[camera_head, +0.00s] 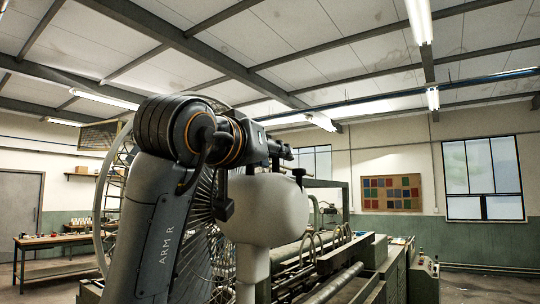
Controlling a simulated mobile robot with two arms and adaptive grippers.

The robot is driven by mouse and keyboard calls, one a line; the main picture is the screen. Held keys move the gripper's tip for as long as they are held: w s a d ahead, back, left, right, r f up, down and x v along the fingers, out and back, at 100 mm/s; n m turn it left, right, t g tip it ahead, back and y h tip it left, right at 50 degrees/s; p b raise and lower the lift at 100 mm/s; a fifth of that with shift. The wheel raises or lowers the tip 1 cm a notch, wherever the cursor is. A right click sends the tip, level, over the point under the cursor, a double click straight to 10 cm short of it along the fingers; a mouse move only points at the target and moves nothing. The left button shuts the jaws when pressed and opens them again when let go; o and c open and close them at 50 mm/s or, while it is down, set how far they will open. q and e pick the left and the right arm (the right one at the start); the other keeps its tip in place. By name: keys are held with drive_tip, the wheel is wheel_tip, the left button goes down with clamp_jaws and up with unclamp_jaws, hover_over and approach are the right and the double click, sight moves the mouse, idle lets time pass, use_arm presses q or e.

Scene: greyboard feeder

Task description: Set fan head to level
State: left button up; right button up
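The fan's head shows as a rounded white housing (268,207) on a white post (252,272), at the middle of the head view. Its wire cage (193,232) is to the left, largely hidden behind my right arm. My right gripper (262,182) is at the top of the housing. One dark finger hangs by the housing's left side and another dark part shows at its upper right. Whether they press on the housing I cannot tell. The exact tilt of the head is hard to judge with the arm in front. My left gripper is not in view.
A long machine with rollers (335,285) stands behind and right of the fan. A control box (424,275) is at its right end. A workbench (60,241) with small items stands at the far left. A colour board (391,192) hangs on the back wall.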

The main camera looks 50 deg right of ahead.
drive_tip(key=v, duration=1.2)
idle(0.5)
